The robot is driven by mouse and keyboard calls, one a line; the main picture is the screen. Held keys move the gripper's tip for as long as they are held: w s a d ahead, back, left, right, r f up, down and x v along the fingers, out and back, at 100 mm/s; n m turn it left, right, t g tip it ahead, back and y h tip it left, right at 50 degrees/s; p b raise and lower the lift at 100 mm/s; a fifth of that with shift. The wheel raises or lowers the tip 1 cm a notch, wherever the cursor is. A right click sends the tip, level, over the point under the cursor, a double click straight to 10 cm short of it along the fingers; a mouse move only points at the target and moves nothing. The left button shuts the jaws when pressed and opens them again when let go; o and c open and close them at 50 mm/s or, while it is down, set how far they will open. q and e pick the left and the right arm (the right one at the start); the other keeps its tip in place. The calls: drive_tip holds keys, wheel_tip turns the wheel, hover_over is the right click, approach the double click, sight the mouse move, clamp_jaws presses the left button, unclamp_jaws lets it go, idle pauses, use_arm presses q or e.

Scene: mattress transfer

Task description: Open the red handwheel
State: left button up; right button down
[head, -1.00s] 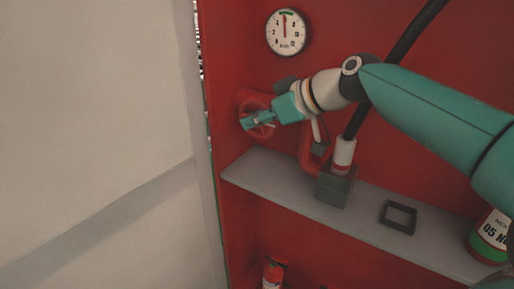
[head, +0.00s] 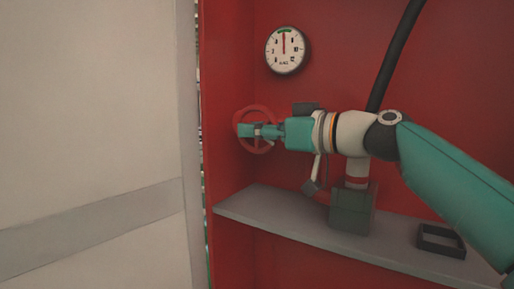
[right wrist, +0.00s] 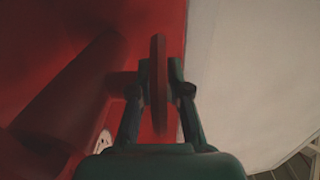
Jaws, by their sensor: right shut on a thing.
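The red handwheel (head: 266,109) sits at the left end of the red cabinet's inside, below a round gauge. My right gripper (head: 250,130) reaches it from the right, nearly level, and covers part of the wheel. In the right wrist view, the wheel's rim (right wrist: 159,85) stands edge-on between the two fingers of my right gripper (right wrist: 160,78). The gripper is shut on this rim. My left gripper is not in view.
The gauge (head: 287,50) hangs above the wheel. A grey shelf (head: 285,222) runs below, with a grey block (head: 352,208) and a dark open frame (head: 441,241). A black hose (head: 398,50) rises behind my arm. A pale panel (head: 95,110) fills the left side.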

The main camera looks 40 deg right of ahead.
drive_tip(key=shift+w+f, duration=0.1)
drive_tip(key=shift+f, duration=0.15)
drive_tip(key=c, duration=1.2)
unclamp_jaws()
drive_tip(key=shift+o, duration=0.4)
drive_tip(key=shift+r, duration=0.1)
drive_tip(key=shift+s+d+r, duration=0.1)
drive_tip(key=shift+s+d, duration=0.15)
drive_tip(key=shift+s, duration=0.25)
drive_tip(key=v, duration=0.6)
drive_tip(key=shift+s+d, duration=0.15)
drive_tip(key=shift+s, duration=0.2)
